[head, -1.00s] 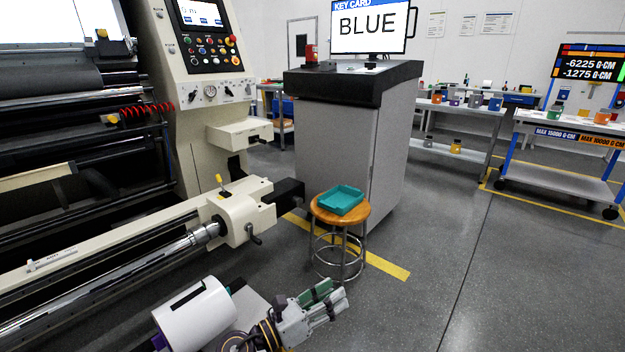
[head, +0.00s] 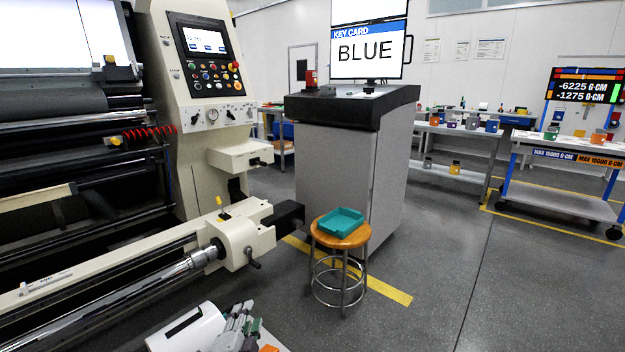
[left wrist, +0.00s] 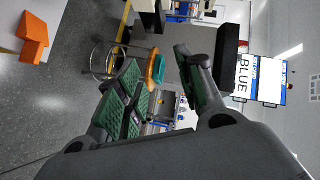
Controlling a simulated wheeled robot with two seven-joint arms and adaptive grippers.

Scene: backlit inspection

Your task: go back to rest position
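My left gripper (head: 240,318) is low at the bottom of the head view, beside my white arm link, in front of the large roll machine (head: 210,150). In the left wrist view its two green-padded fingers (left wrist: 158,72) stand wide apart. Nothing is held between them; the stool and teal tray show in the background beyond. My right gripper is in neither view.
A wooden stool (head: 341,238) with a teal tray (head: 341,221) stands before the grey cabinet (head: 345,170). An orange block (left wrist: 34,36) lies on a pale surface near the left gripper. The floor at right (head: 430,290) is clear.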

